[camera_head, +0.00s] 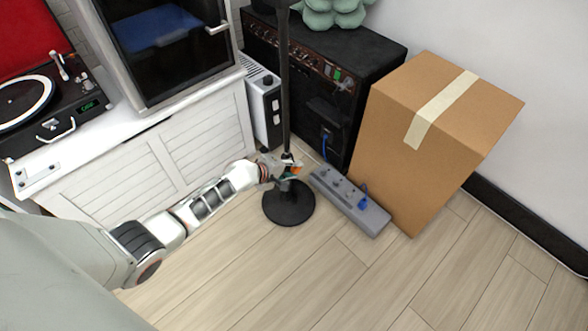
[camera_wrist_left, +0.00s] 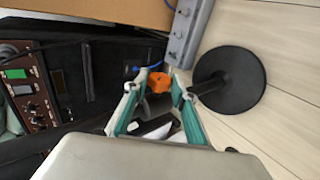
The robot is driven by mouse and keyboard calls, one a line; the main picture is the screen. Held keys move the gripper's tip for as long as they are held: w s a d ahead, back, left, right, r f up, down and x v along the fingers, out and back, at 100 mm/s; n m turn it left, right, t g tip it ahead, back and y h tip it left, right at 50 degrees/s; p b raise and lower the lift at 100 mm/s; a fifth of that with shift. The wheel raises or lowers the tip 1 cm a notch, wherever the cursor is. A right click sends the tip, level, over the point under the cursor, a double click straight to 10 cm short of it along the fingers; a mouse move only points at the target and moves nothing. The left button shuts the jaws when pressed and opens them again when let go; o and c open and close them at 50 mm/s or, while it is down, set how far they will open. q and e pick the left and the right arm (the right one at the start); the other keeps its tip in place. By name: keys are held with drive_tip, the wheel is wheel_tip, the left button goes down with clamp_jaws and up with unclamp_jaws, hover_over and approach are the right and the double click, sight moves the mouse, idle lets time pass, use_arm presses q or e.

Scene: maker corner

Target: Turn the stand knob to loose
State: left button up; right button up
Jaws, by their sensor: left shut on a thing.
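The stand is a thin black pole (camera_head: 285,90) rising from a round black base (camera_head: 288,210) on the floor. The base also shows in the left wrist view (camera_wrist_left: 235,80). An orange knob (camera_wrist_left: 159,83) sits on the stand, low on the pole. My left gripper (camera_wrist_left: 158,90) is shut on the knob, with its fingers on either side of it. In the head view the left gripper (camera_head: 285,172) is at the lower pole, a little above the base, and hides most of the knob. The knob's marking cannot be read. My right gripper is not in view.
A grey power strip (camera_head: 350,200) with a blue plug lies right of the base. A cardboard box (camera_head: 420,150) and a black amplifier (camera_head: 350,60) stand behind it. A white cabinet (camera_head: 160,150) is at left. The front floor is clear.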

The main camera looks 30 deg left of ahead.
use_arm(q)
drive_tip(key=shift+d, duration=0.1)
drive_tip(key=o, duration=1.1)
drive_tip(key=shift+v, duration=6)
drive_tip(key=shift+w, duration=0.1)
